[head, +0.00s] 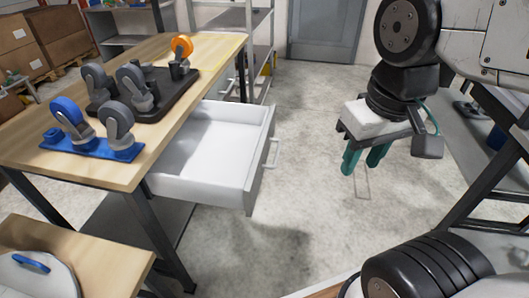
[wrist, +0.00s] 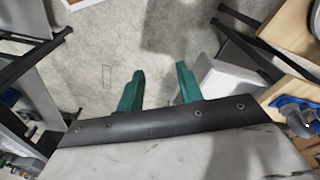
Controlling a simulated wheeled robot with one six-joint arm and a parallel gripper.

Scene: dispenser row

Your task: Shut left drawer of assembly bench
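The assembly bench (head: 200,50) has a wooden top and stands at the left in the head view. Its white drawer (head: 205,150) is pulled out toward the right and looks empty. The drawer has a bar handle (head: 274,152) on its front. In the wrist view part of the drawer (wrist: 222,80) shows to the right of the fingers. My gripper (head: 362,163) has green fingers that hang downward, to the right of the drawer and apart from it. In the wrist view the gripper (wrist: 160,82) has its fingers apart with only floor between them.
Caster wheels on a black tray (head: 150,105) and a blue plate (head: 90,146) stand on the bench. A second wooden table (head: 75,262) is at the front left. Shelves (head: 245,20) and a grey door (head: 325,28) are behind. The floor between drawer and gripper is clear.

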